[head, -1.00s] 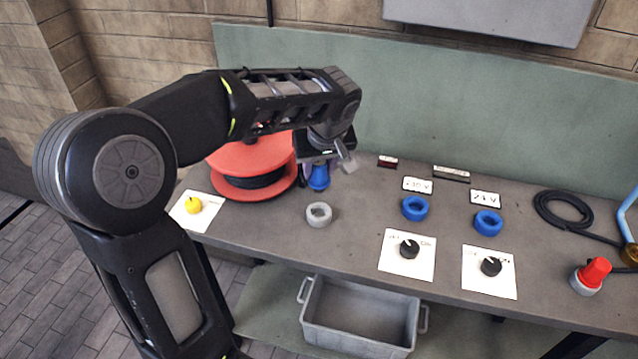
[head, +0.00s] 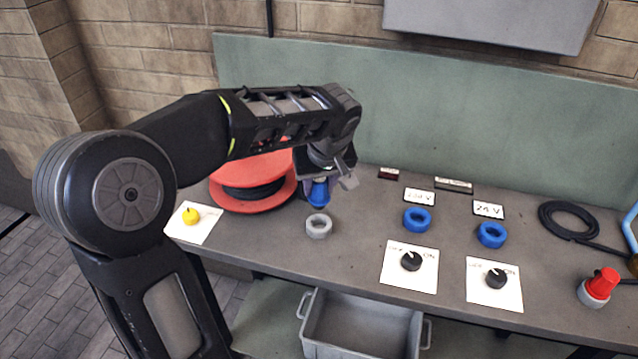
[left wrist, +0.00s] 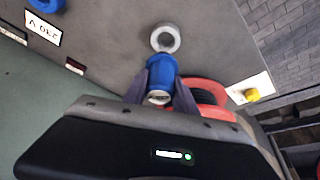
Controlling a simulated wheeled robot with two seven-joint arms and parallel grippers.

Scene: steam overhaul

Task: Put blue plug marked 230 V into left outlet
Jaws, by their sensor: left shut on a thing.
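My left gripper (head: 322,180) is shut on the blue plug (head: 319,193), holding it just behind the grey ring (head: 318,226) on the bench. In the left wrist view the blue plug (left wrist: 161,75) sits between the two fingers, close to the grey ring (left wrist: 165,38); I cannot tell if they touch. The plug's marking is not readable. The left blue outlet (head: 417,220) stands in front of a label (head: 419,196) that reads 230 V in the left wrist view (left wrist: 43,27). A second blue outlet (head: 491,234) is by the 24 V label (head: 488,209). My right gripper is not in view.
A red cable reel (head: 250,190) stands left of the plug. Two black knobs (head: 411,261) (head: 495,278) on white plates lie in front of the outlets. A yellow knob (head: 190,216) is at left, a red plug (head: 603,283) at right. A grey crate (head: 362,325) is below.

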